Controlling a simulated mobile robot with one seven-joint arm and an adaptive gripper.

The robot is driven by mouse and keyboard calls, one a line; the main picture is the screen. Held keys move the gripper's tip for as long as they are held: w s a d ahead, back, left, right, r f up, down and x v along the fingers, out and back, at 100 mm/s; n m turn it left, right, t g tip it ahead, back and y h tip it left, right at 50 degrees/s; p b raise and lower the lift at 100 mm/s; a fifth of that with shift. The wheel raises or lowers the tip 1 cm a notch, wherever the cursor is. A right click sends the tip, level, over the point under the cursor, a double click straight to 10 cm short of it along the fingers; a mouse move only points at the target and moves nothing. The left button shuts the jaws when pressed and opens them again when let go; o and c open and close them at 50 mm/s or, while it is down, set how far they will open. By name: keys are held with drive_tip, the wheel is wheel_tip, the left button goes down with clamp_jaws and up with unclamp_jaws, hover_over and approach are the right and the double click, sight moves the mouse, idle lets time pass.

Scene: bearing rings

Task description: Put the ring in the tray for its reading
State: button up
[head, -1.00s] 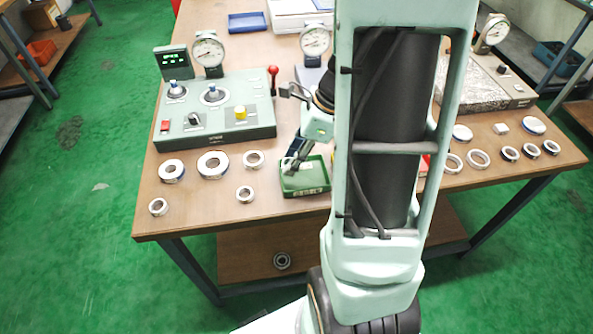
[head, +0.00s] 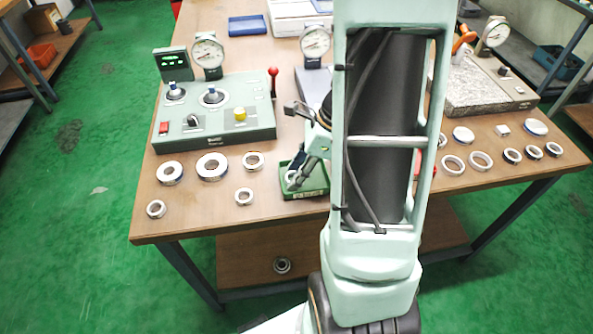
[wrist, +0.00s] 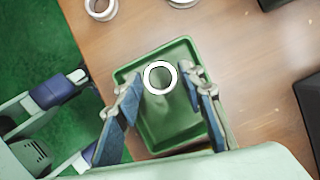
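A small green tray (head: 308,194) stands near the front edge of the table, partly behind my arm in the head view. It also shows in the wrist view (wrist: 172,128), under my gripper. A bright metal ring (wrist: 160,77) appears within the tray's outline, toward its far end, between my fingertips. My gripper (wrist: 160,84) is open, with a small gap showing on each side of the ring. In the head view my gripper (head: 297,182) reaches down into the tray and partly hides the ring (head: 291,177).
A gauge console (head: 215,125) with knobs and a dial gauge (head: 207,53) stands left of the tray. Several loose rings (head: 212,167) lie along the front edge, with more at the right. A granite block (head: 485,92) with another gauge stands at the right.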

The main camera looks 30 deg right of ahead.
drive_tip(key=p+v, duration=0.3)
drive_tip(key=v, duration=0.9)
drive_tip(key=shift+r, duration=0.15)
drive_tip(key=shift+s, duration=0.15)
